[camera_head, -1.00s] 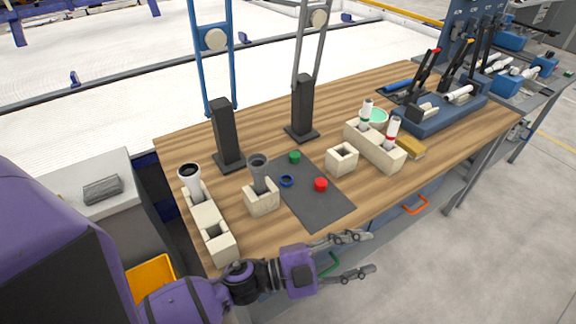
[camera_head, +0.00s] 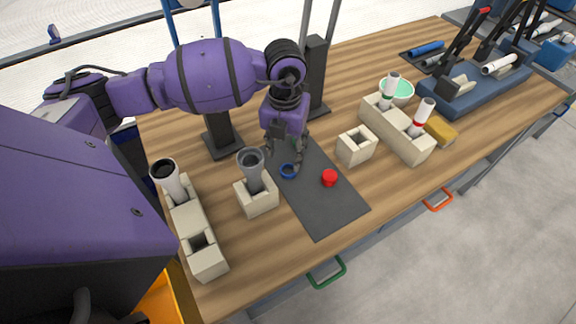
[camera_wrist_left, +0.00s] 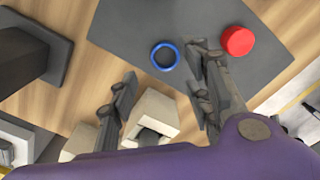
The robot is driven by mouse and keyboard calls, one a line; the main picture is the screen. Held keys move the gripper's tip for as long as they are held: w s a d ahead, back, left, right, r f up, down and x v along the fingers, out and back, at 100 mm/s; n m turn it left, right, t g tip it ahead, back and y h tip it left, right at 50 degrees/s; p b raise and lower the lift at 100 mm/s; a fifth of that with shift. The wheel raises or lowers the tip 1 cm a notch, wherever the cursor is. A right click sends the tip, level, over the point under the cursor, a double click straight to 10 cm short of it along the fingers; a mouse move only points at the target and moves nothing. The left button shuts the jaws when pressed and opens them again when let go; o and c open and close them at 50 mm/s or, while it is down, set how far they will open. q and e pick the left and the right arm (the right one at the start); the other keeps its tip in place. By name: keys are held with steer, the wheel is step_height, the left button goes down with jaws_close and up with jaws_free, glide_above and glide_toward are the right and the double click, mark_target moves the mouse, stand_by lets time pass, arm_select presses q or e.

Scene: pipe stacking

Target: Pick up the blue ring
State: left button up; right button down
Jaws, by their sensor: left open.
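The blue ring (camera_head: 289,171) lies on the dark grey mat (camera_head: 325,208) on the wooden table. It also shows in the left wrist view (camera_wrist_left: 165,56), just beyond and between the fingertips. My left gripper (camera_head: 285,160) points down over the mat, right at the ring in the head view. In the left wrist view the gripper (camera_wrist_left: 160,75) has its two fingers spread apart with nothing between them. Whether the fingertips touch the ring cannot be told. My right gripper does not show.
A red cap (camera_head: 329,178) lies on the mat close to the ring. A black post (camera_head: 315,75) stands behind.

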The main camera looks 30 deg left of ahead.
mark_target(286, 172)
arm_select(q)
steer(key=shift+s+d+f, duration=0.1)
steer(key=shift+d+f, duration=0.05)
steer(key=shift+f, duration=0.55)
step_height(286, 172, down, 5)
steer(key=shift+r, duration=0.1)
steer(key=c, duration=0.8)
